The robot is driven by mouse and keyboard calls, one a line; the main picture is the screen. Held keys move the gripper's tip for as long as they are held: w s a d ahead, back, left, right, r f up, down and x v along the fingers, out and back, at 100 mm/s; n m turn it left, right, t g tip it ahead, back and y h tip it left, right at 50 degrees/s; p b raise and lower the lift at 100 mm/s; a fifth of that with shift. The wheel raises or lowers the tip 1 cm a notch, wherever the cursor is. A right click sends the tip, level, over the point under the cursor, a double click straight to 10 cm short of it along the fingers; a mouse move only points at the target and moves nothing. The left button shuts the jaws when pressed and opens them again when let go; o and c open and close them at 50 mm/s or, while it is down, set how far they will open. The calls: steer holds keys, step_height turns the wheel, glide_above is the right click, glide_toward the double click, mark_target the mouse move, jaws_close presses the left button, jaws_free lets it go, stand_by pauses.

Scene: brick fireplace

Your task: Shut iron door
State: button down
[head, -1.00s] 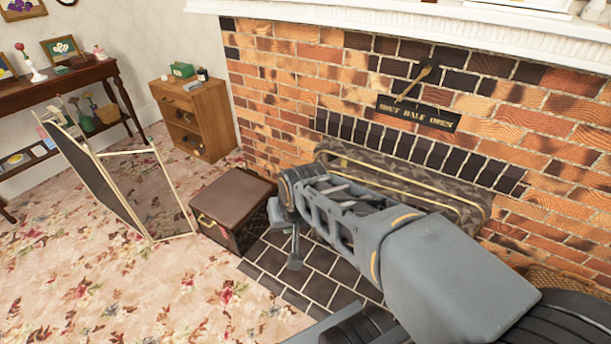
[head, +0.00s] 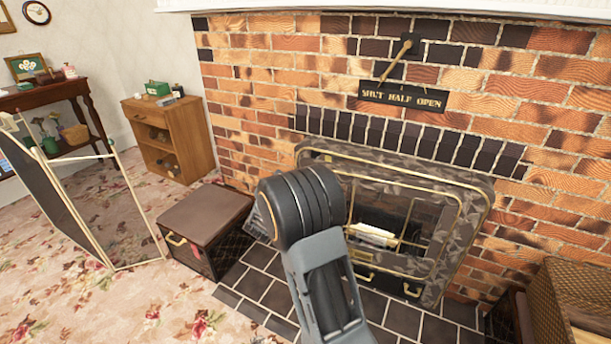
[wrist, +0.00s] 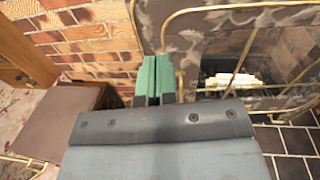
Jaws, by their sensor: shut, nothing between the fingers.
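The fireplace has a grey marbled surround with brass trim (head: 464,222). Its opening is uncovered in the middle, and pale logs (head: 372,235) show inside. I cannot make out a separate iron door for sure. Above it a brass lever (head: 395,62) slants down to the left, its tip by the word SHUT on a black plate (head: 402,98) reading SHUT HALF OPEN. In the wrist view my gripper (wrist: 155,80) has its green fingers together, empty, in front of the surround's left part. In the head view my arm hides the fingers and the surround's lower left.
A brown box (head: 205,220) with brass handles stands left of the dark tiled hearth (head: 262,288). A folding mirror (head: 125,215) and a small wooden cabinet (head: 170,135) stand further left. A wicker basket (head: 575,290) is at the right. Carpet in front of the box is clear.

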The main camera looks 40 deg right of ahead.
mark_target(308, 163)
steer(key=shift+m+h, duration=0.3)
steer(key=shift+m, duration=0.2)
steer(key=x, duration=0.4)
steer(key=b+x, duration=0.1)
steer(key=x, duration=0.4)
steer(key=b+x, duration=0.1)
steer(key=x, duration=0.3)
steer(key=shift+d+f, duration=0.4)
steer(key=shift+d, duration=0.25)
steer(key=shift+w, duration=0.1)
